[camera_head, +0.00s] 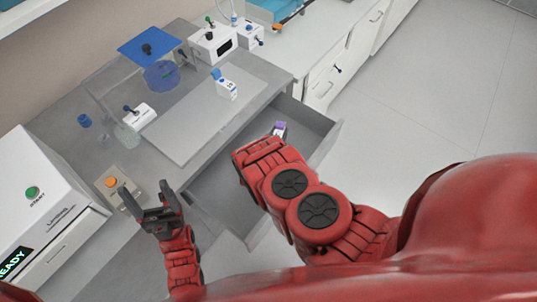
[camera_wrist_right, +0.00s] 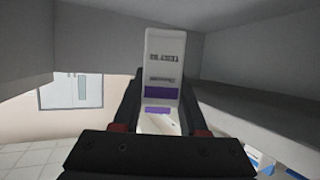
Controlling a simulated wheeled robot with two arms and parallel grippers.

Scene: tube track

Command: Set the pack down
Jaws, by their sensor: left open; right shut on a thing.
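A small white pack with purple bands (camera_wrist_right: 162,70) is between the fingers of my right gripper (camera_wrist_right: 163,115), which is shut on it. In the head view only the purple end of the pack (camera_head: 280,128) shows past my right arm, over the open drawer (camera_head: 222,190). My right gripper is hidden by the arm there. I cannot tell whether the pack touches the drawer. My left gripper (camera_head: 150,205) is open and empty, near the bench's front edge, left of the drawer.
A white machine with a green button (camera_head: 32,192) stands at the left. A box with an orange button (camera_head: 111,182) is beside my left gripper. Open floor (camera_head: 440,90) lies to the right.

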